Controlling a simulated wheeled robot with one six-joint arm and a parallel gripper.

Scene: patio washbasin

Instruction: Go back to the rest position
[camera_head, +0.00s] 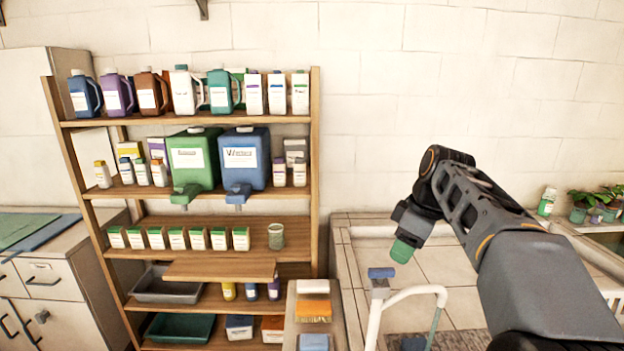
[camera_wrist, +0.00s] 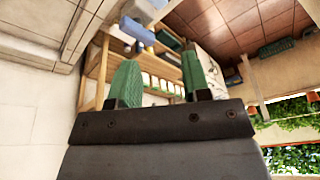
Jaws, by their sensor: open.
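My gripper (camera_head: 402,249) hangs at the end of my arm, right of the shelf unit in the head view. Its green fingertips point down, above the washbasin area and the blue-topped tap. In the wrist view my gripper (camera_wrist: 160,82) shows two green fingers set apart with nothing between them. It touches nothing that I can see.
A wooden shelf unit (camera_head: 316,180) holds bottles, jugs, small boxes, a green canister (camera_head: 192,160) and a blue canister (camera_head: 244,160). A white curved tap (camera_head: 412,292) stands below my gripper. Potted plants (camera_head: 590,205) are at the far right.

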